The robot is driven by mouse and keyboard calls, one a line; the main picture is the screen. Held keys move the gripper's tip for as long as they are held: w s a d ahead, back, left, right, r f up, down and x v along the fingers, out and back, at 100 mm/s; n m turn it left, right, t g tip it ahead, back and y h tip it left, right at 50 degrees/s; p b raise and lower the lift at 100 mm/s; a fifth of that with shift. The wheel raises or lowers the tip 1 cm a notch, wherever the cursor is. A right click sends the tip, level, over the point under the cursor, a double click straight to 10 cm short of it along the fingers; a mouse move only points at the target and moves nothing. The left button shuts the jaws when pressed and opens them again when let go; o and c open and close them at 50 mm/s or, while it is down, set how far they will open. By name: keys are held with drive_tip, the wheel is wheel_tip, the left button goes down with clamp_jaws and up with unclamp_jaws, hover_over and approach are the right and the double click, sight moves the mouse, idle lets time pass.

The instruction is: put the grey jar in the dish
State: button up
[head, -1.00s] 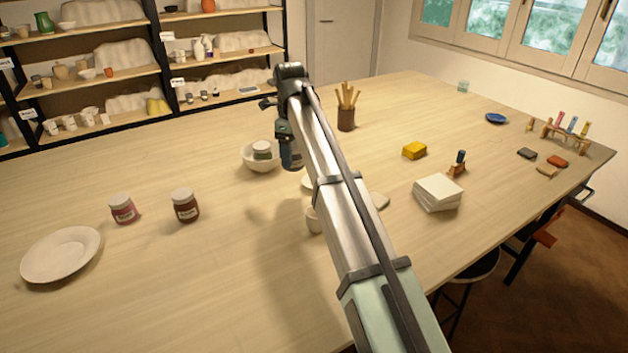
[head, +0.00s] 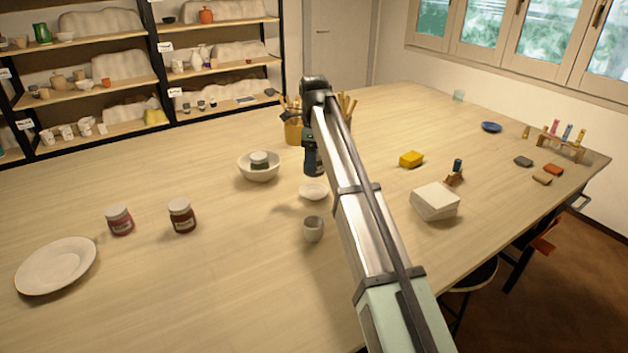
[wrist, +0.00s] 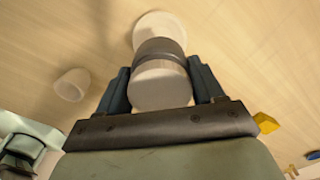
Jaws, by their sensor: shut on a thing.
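My gripper (head: 314,168) is shut on the grey jar and holds it above the table. In the wrist view the grey jar (wrist: 160,88) has a pale round lid and a grey-brown band, and sits between the two fingers (wrist: 158,70). In the head view I cannot make out the held jar apart from my gripper. The small white dish (head: 313,193) lies on the table just in front of my gripper in the head view. In the wrist view the dish (wrist: 158,22) shows beyond the jar, partly hidden by it. No jar is visible in the dish.
A white bowl (head: 259,174) holding another pale-lidded jar (head: 259,159) stands left of my gripper. A grey cup (head: 313,229) stands in front of the dish. Brush pots (head: 294,132) stand behind. A yellow block (head: 411,159) and white stack (head: 435,201) lie right.

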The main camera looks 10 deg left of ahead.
drive_tip(key=shift+f, duration=3.3)
drive_tip(key=shift+f, duration=0.45)
drive_tip(key=o, duration=1.2)
wheel_tip(320, 180, up, 13)
drive_tip(key=shift+f, duration=0.1)
